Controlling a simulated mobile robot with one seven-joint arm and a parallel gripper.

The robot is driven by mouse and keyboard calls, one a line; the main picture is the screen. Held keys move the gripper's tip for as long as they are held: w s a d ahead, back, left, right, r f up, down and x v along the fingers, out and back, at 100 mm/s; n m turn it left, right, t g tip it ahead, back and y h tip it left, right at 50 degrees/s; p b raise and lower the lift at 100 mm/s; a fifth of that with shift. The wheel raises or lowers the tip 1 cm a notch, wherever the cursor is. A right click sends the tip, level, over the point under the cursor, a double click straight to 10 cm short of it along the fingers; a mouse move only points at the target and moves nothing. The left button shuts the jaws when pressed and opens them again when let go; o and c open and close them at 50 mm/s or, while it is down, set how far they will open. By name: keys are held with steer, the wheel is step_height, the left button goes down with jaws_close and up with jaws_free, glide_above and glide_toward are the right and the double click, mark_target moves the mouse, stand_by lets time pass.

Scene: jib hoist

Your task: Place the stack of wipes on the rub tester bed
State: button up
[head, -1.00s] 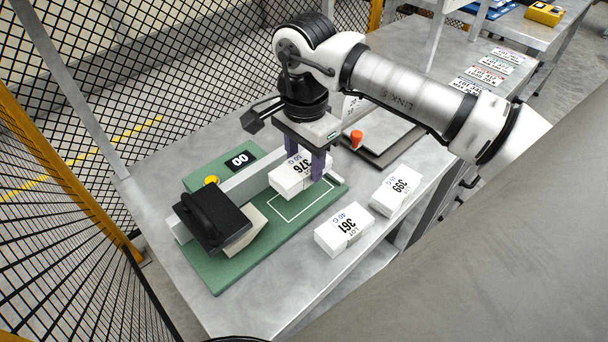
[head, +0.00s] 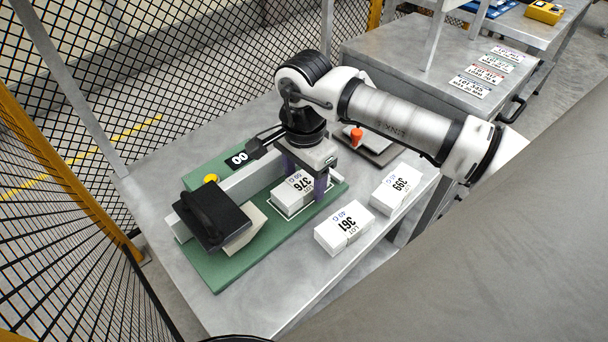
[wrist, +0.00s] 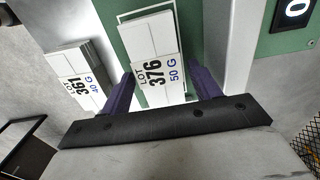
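The stack of wipes marked LOT 376, 50 G (head: 293,193) is a white block lying flat on the green rub tester bed (head: 225,274), within the white outline. It also shows in the wrist view (wrist: 152,58). My gripper (head: 304,178) is low over the stack, with one purple finger on each side. In the wrist view my gripper (wrist: 162,82) looks open, with a narrow gap between the right finger and the stack. The underside of the stack is hidden.
White stacks marked LOT 361 (head: 344,228) and LOT 399 (head: 397,189) lie on the bench right of the bed. The tester's black block (head: 212,216) is at left. A grey plate with an orange knob (head: 356,136) is behind my gripper. Mesh fencing stands left.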

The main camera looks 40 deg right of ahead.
mark_target(304, 181)
steer(key=shift+o, duration=0.3)
steer(key=shift+r, duration=0.1)
steer(key=shift+r+p, duration=0.2)
steer(key=shift+p, duration=0.1)
step_height(304, 181, up, 12)
steer(key=b, duration=0.1)
